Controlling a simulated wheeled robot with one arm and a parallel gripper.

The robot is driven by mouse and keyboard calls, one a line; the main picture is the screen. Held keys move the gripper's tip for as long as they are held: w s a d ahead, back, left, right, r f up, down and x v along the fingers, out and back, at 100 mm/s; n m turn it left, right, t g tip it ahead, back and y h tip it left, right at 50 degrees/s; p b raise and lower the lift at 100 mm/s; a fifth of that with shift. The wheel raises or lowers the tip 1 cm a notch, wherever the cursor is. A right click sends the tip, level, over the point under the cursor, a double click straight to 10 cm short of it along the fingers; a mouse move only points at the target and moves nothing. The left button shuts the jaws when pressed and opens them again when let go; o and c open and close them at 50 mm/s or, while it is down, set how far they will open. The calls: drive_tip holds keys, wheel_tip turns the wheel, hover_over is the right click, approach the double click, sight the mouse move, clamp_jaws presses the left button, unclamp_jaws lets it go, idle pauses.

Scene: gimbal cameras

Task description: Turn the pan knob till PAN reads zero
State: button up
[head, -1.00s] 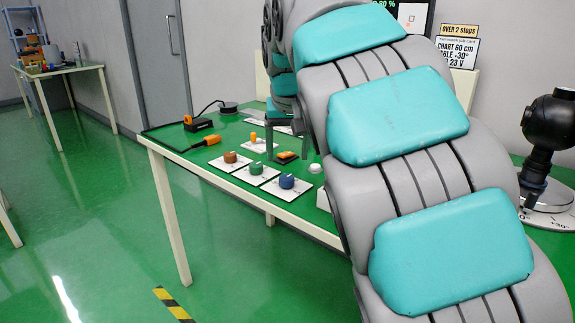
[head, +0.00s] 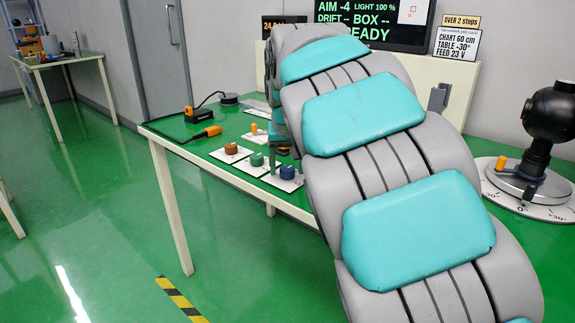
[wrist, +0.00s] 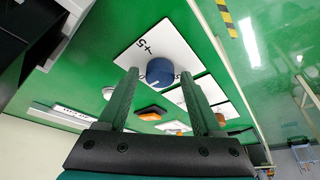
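Three knobs stand on white plates on the green table: an orange-brown knob (head: 231,148), a green knob (head: 256,159) and a blue knob (head: 286,171). I cannot read which one is PAN. In the wrist view the blue knob (wrist: 160,71) lies between my open fingertips, and its plate shows "+5". My gripper (wrist: 159,75) is open and empty; I cannot tell whether it touches the knob. In the head view my gripper (head: 278,145) is just behind the blue knob, partly hidden by my arm. The screen (head: 385,25) shows "AIM -4", "LIGHT 100 %" and "READY"; no PAN reading is visible.
An orange-black plug (head: 206,132) and an orange-black device (head: 198,116) lie at the table's left. A black ball-shaped device (head: 552,120) stands on a dial at the right. A job card (head: 456,46) stands behind. Clear floor lies left of the table.

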clamp_jaws()
idle(0.3)
